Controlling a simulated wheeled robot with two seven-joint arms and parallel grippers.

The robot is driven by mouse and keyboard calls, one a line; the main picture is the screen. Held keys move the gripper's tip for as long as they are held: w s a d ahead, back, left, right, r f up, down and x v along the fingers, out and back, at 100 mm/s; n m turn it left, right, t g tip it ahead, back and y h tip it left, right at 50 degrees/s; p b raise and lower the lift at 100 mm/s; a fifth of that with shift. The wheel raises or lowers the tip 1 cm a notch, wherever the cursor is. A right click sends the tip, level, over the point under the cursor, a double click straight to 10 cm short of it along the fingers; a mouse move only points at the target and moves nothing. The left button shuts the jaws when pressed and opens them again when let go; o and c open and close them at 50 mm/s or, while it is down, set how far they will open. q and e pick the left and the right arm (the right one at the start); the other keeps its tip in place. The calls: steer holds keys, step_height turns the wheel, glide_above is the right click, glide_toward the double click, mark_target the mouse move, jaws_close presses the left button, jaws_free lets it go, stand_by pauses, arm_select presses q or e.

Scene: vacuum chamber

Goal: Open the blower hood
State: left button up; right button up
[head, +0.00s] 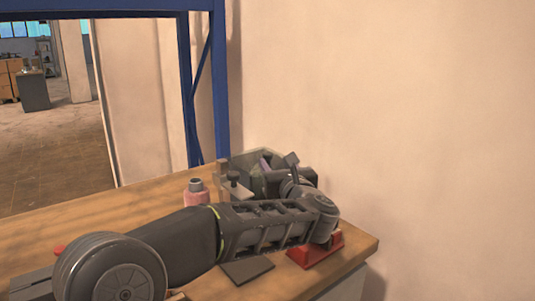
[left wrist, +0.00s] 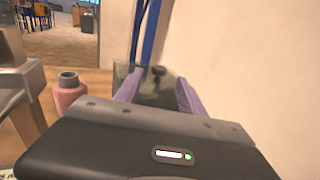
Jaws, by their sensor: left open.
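The hood seems to be the dark, see-through box (head: 250,157) at the far end of the workbench, by the wall. A black knob (head: 233,177) stands by it in the head view. In the left wrist view, the dark box (left wrist: 150,97) and a black knob (left wrist: 158,72) show between and beyond my fingers. My left gripper (head: 264,168) is over the box area, its purple fingers apart and nothing seen held. The fingers also spread in the left wrist view (left wrist: 158,92). I cannot tell whether they touch the box. My arm hides part of it. My right gripper is not in view.
A pink bottle (head: 196,191) stands left of the box, close to my arm. A red block (head: 316,250) and a dark flat plate (head: 247,270) lie near the front edge of the wooden workbench (head: 130,205). A blue frame (head: 219,80) rises behind. A plain wall closes the right.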

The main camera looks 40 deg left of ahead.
mark_target(269, 155)
arm_select(q)
steer(key=p+x, duration=0.1)
steer(key=x, duration=0.7)
steer(key=shift+s, duration=0.1)
steer(key=shift+d, duration=0.1)
steer(key=shift+c, duration=0.6)
jaws_close()
stand_by(0.6)
